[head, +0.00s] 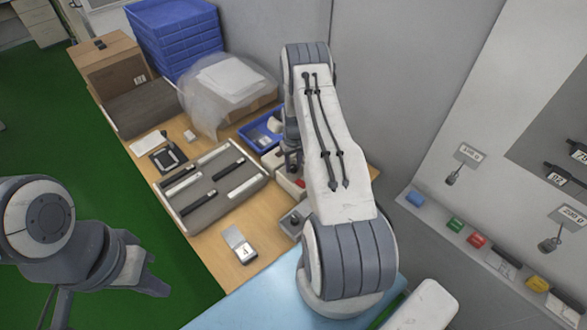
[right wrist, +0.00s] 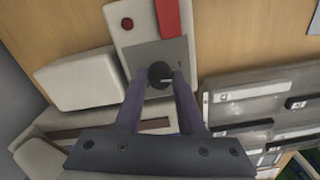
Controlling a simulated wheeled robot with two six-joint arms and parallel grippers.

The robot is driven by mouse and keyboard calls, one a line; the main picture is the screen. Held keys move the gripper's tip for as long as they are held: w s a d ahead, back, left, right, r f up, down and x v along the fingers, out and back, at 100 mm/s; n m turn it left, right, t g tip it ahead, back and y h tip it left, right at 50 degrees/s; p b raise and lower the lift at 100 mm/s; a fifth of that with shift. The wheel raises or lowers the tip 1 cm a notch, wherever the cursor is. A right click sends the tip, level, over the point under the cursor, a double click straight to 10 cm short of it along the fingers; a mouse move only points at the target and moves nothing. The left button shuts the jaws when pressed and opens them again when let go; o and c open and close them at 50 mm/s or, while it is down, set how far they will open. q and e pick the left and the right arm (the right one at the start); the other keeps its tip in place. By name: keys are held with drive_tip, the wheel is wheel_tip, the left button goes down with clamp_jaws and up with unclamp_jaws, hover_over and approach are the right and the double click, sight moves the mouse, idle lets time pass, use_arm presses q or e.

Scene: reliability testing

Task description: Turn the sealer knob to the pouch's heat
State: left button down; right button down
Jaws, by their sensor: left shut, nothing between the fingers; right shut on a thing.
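The sealer (right wrist: 138,45) is a pale body with a grey panel, a red button (right wrist: 127,23) and a red bar (right wrist: 168,17). Its dark round knob (right wrist: 160,72) carries a light pointer mark. My right gripper (right wrist: 161,80) is shut on the knob, one finger on each side. In the head view my right arm hides most of the sealer (head: 290,187). A small grey pouch-like item with a white label (head: 240,246) lies on the table front; its print is too small to read surely. My left gripper (head: 140,277) is shut and empty, left of the table.
A grey tray (head: 165,190) with dark and white bars lies left of the sealer. A blue bin (head: 250,128), clear plastic bag (head: 215,85), cardboard box (head: 105,65) and stacked blue crates (head: 175,35) stand behind. The wooden table front (head: 215,270) is mostly clear.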

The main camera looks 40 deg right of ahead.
drive_tip(key=m+b, duration=0.4)
drive_tip(key=m, duration=0.1)
drive_tip(key=shift+f+m, duration=0.15)
drive_tip(key=shift+m, duration=0.15)
drive_tip(key=m+b, duration=0.2)
drive_tip(key=shift+m, duration=0.4)
drive_tip(key=m+b, duration=0.2)
drive_tip(key=m, duration=0.1)
drive_tip(key=shift+m, duration=0.3)
drive_tip(key=m+b, duration=0.1)
drive_tip(key=m, duration=0.2)
drive_tip(key=shift+m, duration=0.3)
drive_tip(key=m+b, duration=0.1)
drive_tip(key=m, duration=0.2)
drive_tip(key=shift+m+b, duration=0.3)
drive_tip(key=shift+b, duration=0.05)
drive_tip(key=m, duration=0.3)
drive_tip(key=shift+m+b, duration=0.3)
drive_tip(key=shift+b, duration=0.1)
drive_tip(key=shift+r+m+b, duration=0.2)
drive_tip(key=shift+m+b, duration=0.15)
drive_tip(key=shift+m, duration=1.45)
